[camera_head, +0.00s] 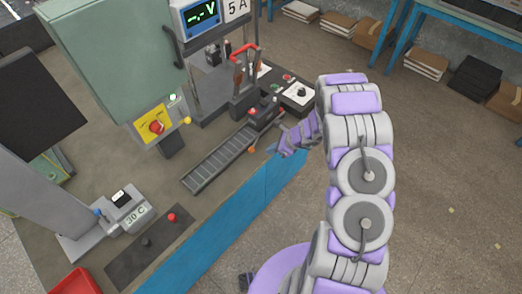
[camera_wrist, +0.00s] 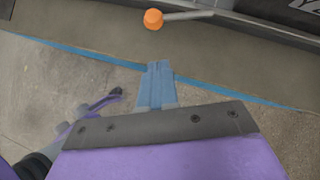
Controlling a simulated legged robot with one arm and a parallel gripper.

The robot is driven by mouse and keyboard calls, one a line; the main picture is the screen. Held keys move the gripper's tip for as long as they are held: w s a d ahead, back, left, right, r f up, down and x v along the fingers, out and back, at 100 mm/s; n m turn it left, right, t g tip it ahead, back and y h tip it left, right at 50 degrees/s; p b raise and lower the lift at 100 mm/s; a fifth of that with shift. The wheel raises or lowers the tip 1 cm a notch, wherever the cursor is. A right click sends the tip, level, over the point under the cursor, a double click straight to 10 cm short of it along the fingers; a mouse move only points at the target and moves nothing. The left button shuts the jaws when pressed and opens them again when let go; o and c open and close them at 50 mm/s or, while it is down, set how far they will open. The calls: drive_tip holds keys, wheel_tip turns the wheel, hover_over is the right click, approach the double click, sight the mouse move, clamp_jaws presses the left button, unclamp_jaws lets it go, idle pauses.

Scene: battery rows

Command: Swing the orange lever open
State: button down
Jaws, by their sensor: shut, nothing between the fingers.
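The lever's orange knob (camera_wrist: 153,19) shows at the top of the wrist view, on a thin grey rod (camera_wrist: 190,15) that runs right to a dark housing. In the head view the small orange knob (camera_head: 252,149) sits beside the slotted rail near the bench's blue front edge. My gripper (camera_head: 274,150) is just right of the knob, apart from it. In the wrist view my gripper (camera_wrist: 158,68) has its blue fingers together and empty, with a gap between their tips and the knob.
The slotted rail (camera_head: 217,160) lies on the bench left of the knob. A red-handled clamp (camera_head: 243,70) and a small control box (camera_head: 298,94) stand farther back. Open floor lies right of the bench.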

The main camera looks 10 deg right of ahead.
sight(254, 150)
drive_tip(key=a, duration=0.1)
drive_tip(key=w+a+f, duration=0.1)
drive_tip(key=w+a, duration=0.1)
drive_tip(key=a, duration=0.1)
drive_tip(key=shift+w+f+b, duration=0.2)
drive_tip(key=shift+f+b, duration=0.05)
drive_tip(key=shift+b, duration=0.15)
drive_tip(key=shift+w+a+f+m+t+b, duration=0.15)
drive_tip(key=shift+m+t+b, duration=0.15)
drive_tip(key=shift+m+b, duration=0.15)
drive_tip(key=shift+a, duration=0.15)
drive_tip(key=shift+a+m+b, duration=0.25)
drive_tip(key=shift+a+b, duration=0.05)
drive_tip(key=shift+a, duration=0.45)
drive_tip(key=shift+d, duration=0.2)
